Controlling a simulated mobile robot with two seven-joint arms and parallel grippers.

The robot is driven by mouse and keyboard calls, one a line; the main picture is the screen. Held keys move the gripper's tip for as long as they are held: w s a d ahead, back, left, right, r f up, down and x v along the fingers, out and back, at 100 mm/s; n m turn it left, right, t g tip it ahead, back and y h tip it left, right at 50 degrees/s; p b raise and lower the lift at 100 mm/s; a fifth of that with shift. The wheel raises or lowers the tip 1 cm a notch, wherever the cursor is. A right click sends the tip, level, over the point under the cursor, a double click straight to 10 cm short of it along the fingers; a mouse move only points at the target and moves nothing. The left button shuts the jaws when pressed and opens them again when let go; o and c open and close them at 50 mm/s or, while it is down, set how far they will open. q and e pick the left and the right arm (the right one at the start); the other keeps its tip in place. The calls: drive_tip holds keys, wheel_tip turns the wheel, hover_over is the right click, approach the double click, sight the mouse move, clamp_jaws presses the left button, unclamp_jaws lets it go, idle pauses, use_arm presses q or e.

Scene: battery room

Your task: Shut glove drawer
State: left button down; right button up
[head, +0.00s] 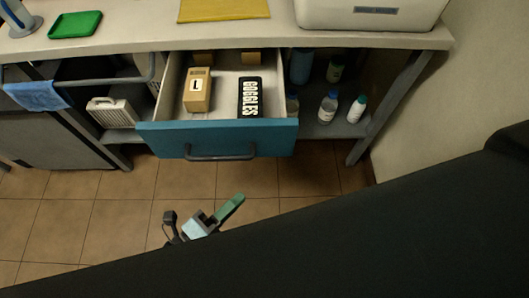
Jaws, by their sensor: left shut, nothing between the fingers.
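The glove drawer (225,138) is pulled out from under the workbench. It has a teal front with a dark bar handle (221,155). Inside lie a tan box marked "L" (197,91) and a black case marked "GOGGLES" (249,97), with two small tan things at the back. My left gripper (231,208) is over the tiled floor, below the handle in the picture and apart from it. It is shut and empty, with a green finger pointing up and right. My right gripper is not in view.
The bench top (250,36) holds a green tray (76,24), a yellow mat and a white machine. Bottles (328,107) stand on the shelf (310,130) right of the drawer. A blue cloth (37,95) hangs at left. The floor before the drawer looks clear.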

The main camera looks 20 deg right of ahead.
use_arm(q)
drive_tip(key=p, duration=0.1)
approach(278, 144)
drive_tip(key=d, duration=0.4)
drive_tip(key=shift+w+d+f, duration=0.1)
drive_tip(key=shift+w+d, duration=0.1)
drive_tip(key=shift+w, duration=0.3)
drive_tip(key=shift+w+d, duration=0.25)
drive_tip(key=shift+w, duration=0.65)
drive_tip(key=shift+d, duration=0.1)
drive_tip(key=shift+w, duration=0.1)
